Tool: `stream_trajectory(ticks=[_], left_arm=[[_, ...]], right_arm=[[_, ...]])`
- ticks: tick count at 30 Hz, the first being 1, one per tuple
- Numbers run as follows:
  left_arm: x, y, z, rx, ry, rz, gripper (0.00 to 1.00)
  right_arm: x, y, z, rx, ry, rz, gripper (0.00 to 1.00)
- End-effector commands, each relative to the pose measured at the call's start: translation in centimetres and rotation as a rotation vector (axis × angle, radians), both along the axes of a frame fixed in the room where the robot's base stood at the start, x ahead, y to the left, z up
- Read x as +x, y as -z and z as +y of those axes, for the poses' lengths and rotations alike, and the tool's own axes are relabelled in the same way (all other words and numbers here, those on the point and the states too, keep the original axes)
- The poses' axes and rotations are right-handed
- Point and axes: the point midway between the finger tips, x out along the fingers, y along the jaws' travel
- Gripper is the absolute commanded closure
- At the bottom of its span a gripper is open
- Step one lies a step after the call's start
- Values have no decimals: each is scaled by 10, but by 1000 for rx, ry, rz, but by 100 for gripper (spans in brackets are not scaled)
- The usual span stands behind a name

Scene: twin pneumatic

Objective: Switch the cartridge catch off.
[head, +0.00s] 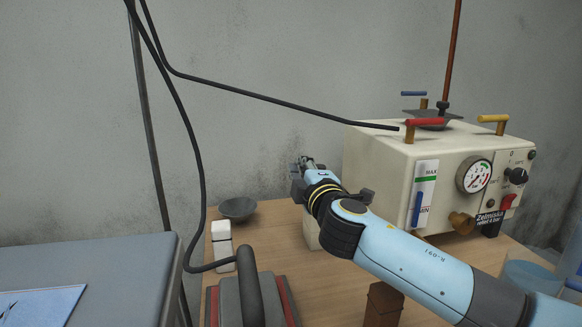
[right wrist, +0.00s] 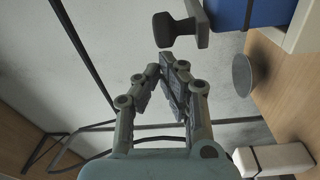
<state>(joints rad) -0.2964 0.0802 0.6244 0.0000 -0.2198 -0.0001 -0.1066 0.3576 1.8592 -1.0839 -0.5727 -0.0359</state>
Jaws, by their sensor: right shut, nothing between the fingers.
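My right gripper (head: 305,165) is shut and empty, raised above the back of the wooden table, left of the cream pneumatic unit. In the right wrist view its fingertips (right wrist: 166,68) are close together, with nothing between them. A dark T-shaped handle (right wrist: 178,28), perhaps the cartridge catch, projects beside a blue block, just beyond the fingertips and apart from them in the picture. In the head view a dark piece (head: 367,195) shows beside my forearm, which hides most of what is behind it. I cannot tell the catch's setting. My left gripper is not in view.
The cream unit (head: 385,157) carries red (head: 424,121) and yellow levers, a gauge (head: 474,175) and a red switch (head: 507,201). A grey bowl (head: 238,208) and white block (head: 221,240) stand at left. A dark hose (head: 280,103) crosses above my gripper.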

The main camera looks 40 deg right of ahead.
Motion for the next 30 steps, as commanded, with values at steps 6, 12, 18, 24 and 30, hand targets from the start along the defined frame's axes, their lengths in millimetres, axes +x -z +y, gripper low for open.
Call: stream_trajectory(ticks=[6, 12, 18, 24, 30], left_arm=[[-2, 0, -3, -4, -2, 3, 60], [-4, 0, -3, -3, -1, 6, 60], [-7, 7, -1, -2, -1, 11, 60], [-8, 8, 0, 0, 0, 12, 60], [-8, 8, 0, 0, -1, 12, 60]], right_arm=[[-6, 1, -5, 0, -1, -1, 100], [-6, 1, -5, 0, -1, -1, 100], [-15, 3, -12, -4, -1, -1, 100], [-21, 1, -17, 1, 0, -2, 100], [-20, 1, -17, 1, 0, -2, 100]])
